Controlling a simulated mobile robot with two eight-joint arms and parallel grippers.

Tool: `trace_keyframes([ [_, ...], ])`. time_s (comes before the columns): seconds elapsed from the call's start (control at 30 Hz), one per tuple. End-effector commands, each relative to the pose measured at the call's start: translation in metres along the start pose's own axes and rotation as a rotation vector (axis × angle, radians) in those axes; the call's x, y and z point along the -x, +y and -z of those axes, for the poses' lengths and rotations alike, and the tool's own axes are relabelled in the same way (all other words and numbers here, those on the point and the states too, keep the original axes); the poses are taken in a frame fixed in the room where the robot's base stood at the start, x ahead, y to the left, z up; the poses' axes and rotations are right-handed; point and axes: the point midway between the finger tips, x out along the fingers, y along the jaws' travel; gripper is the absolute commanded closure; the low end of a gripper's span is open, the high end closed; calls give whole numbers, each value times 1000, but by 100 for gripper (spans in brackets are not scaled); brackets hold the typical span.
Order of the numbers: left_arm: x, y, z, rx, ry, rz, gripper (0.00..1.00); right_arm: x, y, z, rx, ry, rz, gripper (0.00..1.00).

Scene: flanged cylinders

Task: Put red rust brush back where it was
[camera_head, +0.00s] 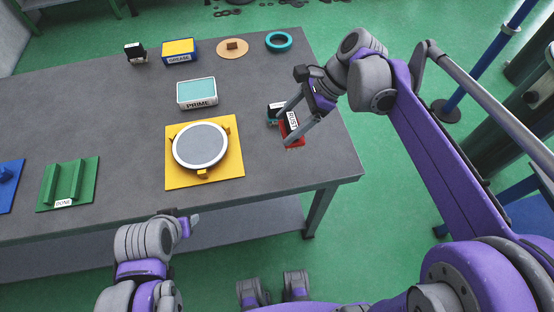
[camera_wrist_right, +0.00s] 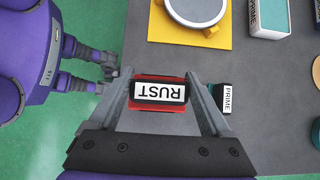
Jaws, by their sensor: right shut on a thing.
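The red rust brush (camera_head: 292,126), black on top with a white RUST label, is between the fingers of my right gripper (camera_head: 297,122), which is shut on it near the table's right edge. The right wrist view shows the RUST label (camera_wrist_right: 159,92) upside down between both fingertips, with red edges around it. I cannot tell whether its red bristles touch the table. The teal PRIME brush (camera_head: 273,112) stands just behind and left of it, partly hidden. My left gripper (camera_head: 187,222) is low at the table's front edge, holding nothing that I can see.
A yellow plate (camera_head: 235,175) with a grey disc (camera_head: 200,146) lies left of the brush. A PRIME tray (camera_head: 197,94), a GREASE box (camera_head: 180,51), a black brush (camera_head: 136,52) and a teal ring (camera_head: 279,41) stand farther back. A green DONE rack (camera_head: 47,190) is at left.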

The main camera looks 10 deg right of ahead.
Motion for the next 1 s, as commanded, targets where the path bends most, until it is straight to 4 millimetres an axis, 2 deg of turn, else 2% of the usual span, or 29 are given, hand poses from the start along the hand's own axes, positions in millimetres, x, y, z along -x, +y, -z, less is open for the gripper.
trace_keyframes([
  [0.7,-7,0,-6,0,-4,0,50,-76,2,55,-5,-1,3,100],
  [1.0,-7,0,-6,0,-4,0,50,-80,2,58,-5,-1,3,100],
])
